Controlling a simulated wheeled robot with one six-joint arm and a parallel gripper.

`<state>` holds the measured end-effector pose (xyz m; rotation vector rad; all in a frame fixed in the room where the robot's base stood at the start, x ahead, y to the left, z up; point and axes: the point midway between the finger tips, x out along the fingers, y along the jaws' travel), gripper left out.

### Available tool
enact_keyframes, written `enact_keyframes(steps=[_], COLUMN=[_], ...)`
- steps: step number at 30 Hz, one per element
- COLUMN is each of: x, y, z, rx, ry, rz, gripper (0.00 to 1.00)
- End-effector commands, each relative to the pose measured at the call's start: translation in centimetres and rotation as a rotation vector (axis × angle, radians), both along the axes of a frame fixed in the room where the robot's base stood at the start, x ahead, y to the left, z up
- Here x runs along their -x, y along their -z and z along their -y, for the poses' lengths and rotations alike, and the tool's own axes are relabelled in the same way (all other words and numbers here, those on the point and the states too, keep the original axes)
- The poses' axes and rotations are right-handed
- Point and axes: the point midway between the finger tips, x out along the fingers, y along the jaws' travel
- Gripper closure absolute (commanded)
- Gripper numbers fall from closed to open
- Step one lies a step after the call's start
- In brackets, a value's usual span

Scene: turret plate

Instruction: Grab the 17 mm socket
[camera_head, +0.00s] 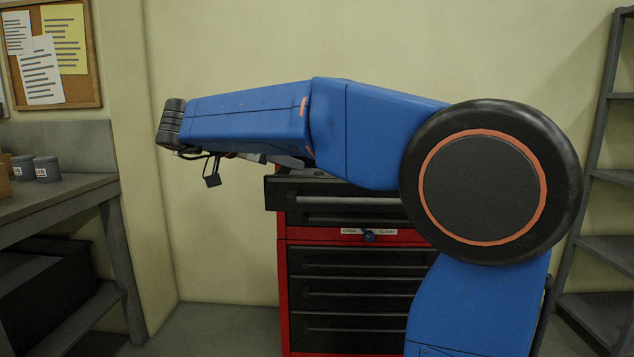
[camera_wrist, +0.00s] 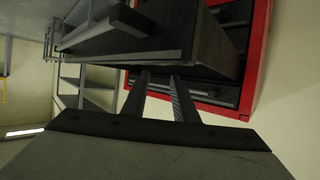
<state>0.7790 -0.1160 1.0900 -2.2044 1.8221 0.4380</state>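No 17 mm socket shows in either view. A red tool chest (camera_head: 283,290) with dark drawers stands behind my blue arm in the head view. Its upper drawer (camera_head: 340,201) appears pulled out towards me, and my arm hides most of what is above it. In the wrist view, a pulled-out drawer (camera_wrist: 135,37) and the red chest frame (camera_wrist: 259,60) appear turned sideways. My gripper (camera_wrist: 159,82) shows there with two ridged fingers apart and nothing visible between them. The fingers point towards the chest; I cannot tell how far off it is.
A blue knob (camera_head: 368,236) sits on the chest's OPEN/CLOSED label. A workbench (camera_head: 60,193) with dark tins (camera_head: 47,169) stands at the left. Grey shelving (camera_head: 605,182) is at the right. Floor (camera_head: 225,325) between bench and chest looks clear.

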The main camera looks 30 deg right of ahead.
Motion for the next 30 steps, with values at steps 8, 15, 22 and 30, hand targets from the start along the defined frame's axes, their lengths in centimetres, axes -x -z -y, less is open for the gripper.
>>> enact_keyframes(steps=[8, 15, 22, 30], x=[-0.6, -0.8, -1.4, -1.7], y=[1.4, 1.9, 3.1, 3.7], z=[3.4, 4.4, 7.1, 8.5], rx=[0.000, 0.000, 0.000, 0.000], ry=[0.000, 0.001, 0.002, -0.001], rz=[0.001, 0.001, 0.000, 0.003], gripper=[0.74, 0.74, 0.74, 0.74])
